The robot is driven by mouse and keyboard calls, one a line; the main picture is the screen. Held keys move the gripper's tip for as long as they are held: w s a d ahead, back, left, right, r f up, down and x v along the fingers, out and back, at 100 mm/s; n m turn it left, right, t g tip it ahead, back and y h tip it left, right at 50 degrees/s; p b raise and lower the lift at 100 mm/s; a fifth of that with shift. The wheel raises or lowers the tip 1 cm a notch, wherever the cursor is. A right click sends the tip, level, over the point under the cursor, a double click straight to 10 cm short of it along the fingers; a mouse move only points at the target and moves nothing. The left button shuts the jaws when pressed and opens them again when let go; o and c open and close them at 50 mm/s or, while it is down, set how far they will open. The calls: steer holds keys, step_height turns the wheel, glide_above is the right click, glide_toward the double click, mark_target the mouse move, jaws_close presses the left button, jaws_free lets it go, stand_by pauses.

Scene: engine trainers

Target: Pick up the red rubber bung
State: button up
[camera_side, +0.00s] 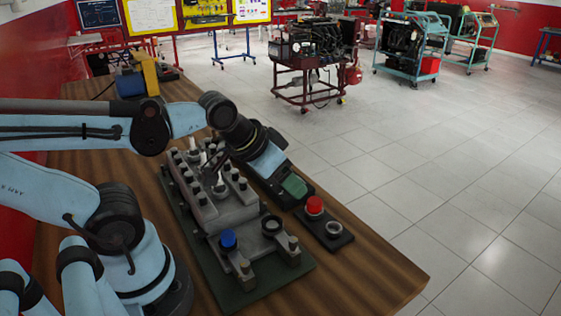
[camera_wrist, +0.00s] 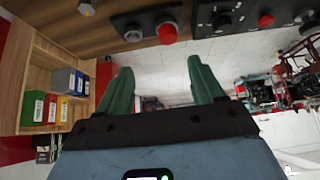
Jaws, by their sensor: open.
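The red rubber bung (camera_side: 314,204) sits upright in the far end of a small black holder (camera_side: 338,241) at the right edge of the wooden bench. The holder's other seat, nearer the side camera, is an empty ring. In the wrist view the bung (camera_wrist: 167,33) shows at the top, beyond the fingertips. My gripper (camera_side: 296,188) hangs just behind and left of the bung, apparently not touching it. Its two green fingers (camera_wrist: 158,70) stand apart in the wrist view with nothing between them. The side view does not show both fingers clearly.
The bench (camera_side: 365,275) is bare at the near right. Engine trolleys stand away on the floor.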

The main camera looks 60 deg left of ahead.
steer(key=shift+w, duration=0.1)
steer(key=n+g, duration=0.2)
steer(key=g, duration=0.2)
glide_toward(315, 200)
steer(key=shift+y, duration=0.3)
steer(key=shift+d+x, duration=0.15)
steer(key=shift+x, duration=2.05)
steer(key=shift+d+x, duration=0.2)
steer(key=shift+x, duration=2)
steer(key=c, duration=1.1)
steer(key=shift+r, duration=0.1)
